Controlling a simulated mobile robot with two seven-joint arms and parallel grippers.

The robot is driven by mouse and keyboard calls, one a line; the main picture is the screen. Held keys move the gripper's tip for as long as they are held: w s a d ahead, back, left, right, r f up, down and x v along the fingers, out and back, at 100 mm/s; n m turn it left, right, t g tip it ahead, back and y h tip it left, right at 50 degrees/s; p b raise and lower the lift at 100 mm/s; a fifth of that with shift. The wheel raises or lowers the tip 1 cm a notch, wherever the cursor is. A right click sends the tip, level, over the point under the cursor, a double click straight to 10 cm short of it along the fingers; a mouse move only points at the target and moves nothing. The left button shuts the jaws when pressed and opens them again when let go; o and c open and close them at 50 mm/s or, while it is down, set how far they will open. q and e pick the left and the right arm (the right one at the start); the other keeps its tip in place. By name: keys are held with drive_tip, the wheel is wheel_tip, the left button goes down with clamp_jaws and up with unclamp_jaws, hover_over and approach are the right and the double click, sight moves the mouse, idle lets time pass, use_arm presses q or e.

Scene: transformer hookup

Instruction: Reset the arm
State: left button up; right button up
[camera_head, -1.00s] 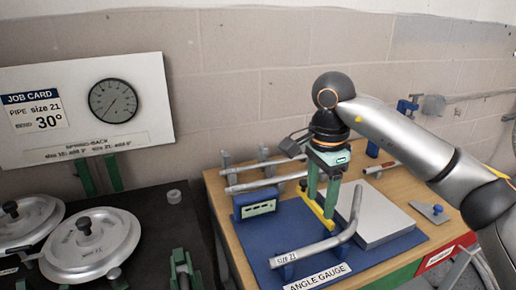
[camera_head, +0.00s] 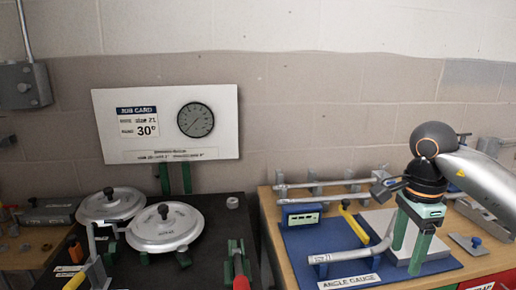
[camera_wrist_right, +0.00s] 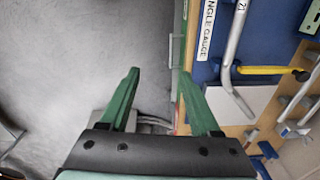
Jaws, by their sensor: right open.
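My right gripper (camera_head: 407,258) is open, its green fingers pointing down at the right of the head view. In the right wrist view its fingers (camera_wrist_right: 159,72) are spread with nothing between them, over grey floor beside the bench edge. A bent grey pipe (camera_head: 345,256) lies on the blue angle gauge mat (camera_head: 298,243); it also shows in the right wrist view (camera_wrist_right: 230,60). A yellow bar (camera_head: 355,225) with a dark end lies behind the pipe, apart from the gripper. My left gripper is not in view.
A pale grey plate (camera_head: 376,220) lies on the mat, partly behind my fingers. Straight pipes (camera_head: 325,183) rest on a rack behind. Two round metal dies (camera_head: 163,228) stand on the dark bench at left. A job card board (camera_head: 165,125) stands behind them.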

drive_tip(key=d+m, duration=0.2)
drive_tip(key=d, duration=0.5)
drive_tip(key=s+a+f+m+t+y, duration=0.1)
drive_tip(key=a+f+m+y, duration=0.45)
drive_tip(key=a+y, duration=0.35)
drive_tip(key=s+a+f+m+t+y, duration=0.1)
drive_tip(key=s+a+f+m+y, duration=0.1)
drive_tip(key=a+f+m+y, duration=0.65)
drive_tip(key=d+f+m+t+h, duration=0.9)
drive_tip(key=f+m+t, duration=0.15)
drive_tip(key=m, duration=0.75)
drive_tip(key=s+d+f+m+g+h, duration=0.2)
drive_tip(key=s+d+f+m+h, duration=0.1)
drive_tip(key=s+d+f+m, duration=0.3)
drive_tip(key=s+d+f+m+g+h, duration=0.3)
drive_tip(key=s+f+m+h, duration=0.1)
drive_tip(key=s+f, duration=0.45)
drive_tip(key=s+a+f+m+t+y, duration=0.15)
drive_tip(key=a+m, duration=0.65)
drive_tip(key=a, duration=1.1)
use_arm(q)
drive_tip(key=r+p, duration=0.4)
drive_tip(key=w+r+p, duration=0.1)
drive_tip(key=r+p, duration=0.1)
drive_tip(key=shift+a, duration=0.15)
use_arm(e)
wheel_tip(320, 180, up, 6)
drive_tip(key=shift+d, duration=0.45)
